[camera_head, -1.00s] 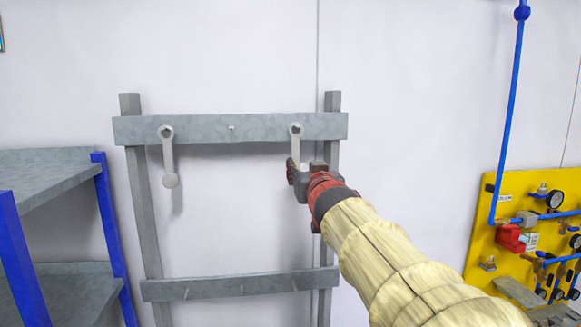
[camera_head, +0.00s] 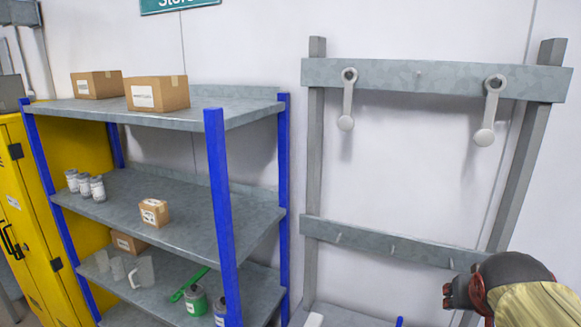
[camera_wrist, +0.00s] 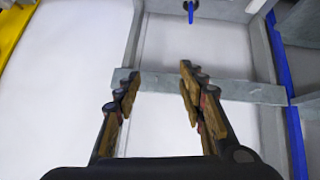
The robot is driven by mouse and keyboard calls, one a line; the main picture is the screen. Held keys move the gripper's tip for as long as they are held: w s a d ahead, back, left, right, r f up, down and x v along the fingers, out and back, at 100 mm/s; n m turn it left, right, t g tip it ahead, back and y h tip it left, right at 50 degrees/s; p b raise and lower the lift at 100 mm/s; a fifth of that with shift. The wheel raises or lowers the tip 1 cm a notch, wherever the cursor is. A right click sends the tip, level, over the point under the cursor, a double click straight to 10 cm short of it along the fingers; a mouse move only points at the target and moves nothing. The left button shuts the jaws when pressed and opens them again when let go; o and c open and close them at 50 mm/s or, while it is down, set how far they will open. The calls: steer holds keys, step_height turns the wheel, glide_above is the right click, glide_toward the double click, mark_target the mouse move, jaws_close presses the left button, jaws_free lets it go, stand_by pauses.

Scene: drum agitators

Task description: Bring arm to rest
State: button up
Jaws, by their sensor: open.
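Two pale grey agitators hang from the upper rail of a grey metal rack (camera_head: 395,75) on the wall: the left agitator (camera_head: 347,103) and the right agitator (camera_head: 489,112) both hang down with their round ends low. My gripper (camera_head: 450,292) is at the lower right of the head view, below and apart from the agitators and near the rack's lower rail. In the wrist view my gripper (camera_wrist: 158,78) has its fingers spread with nothing between them. A grey rail and white wall show beyond the fingers.
Shelving (camera_head: 150,195) with blue posts stands left of the rack and holds cartons (camera_head: 157,93), jars (camera_head: 85,185) and a green can (camera_head: 196,300). A yellow cabinet (camera_head: 40,190) is at the far left. The wall between the rack's rails is bare.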

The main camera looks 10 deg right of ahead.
steer(key=s+a+f+n+y+b, duration=0.1)
steer(key=s+a+f+b, duration=0.2)
steer(key=a+f+b, duration=0.2)
steer(key=s+a+f+n+y+b, duration=0.2)
steer(key=s+a+f+b, duration=0.2)
steer(key=a+f, duration=0.5)
steer(key=s+a+f+n+g+y+b, duration=0.1)
steer(key=s+a+f+n+y+b, duration=0.1)
steer(key=a+f+b, duration=0.6)
step_height(320, 180, down, 5)
steer(key=shift+s+f, duration=0.15)
steer(key=shift+s, duration=0.65)
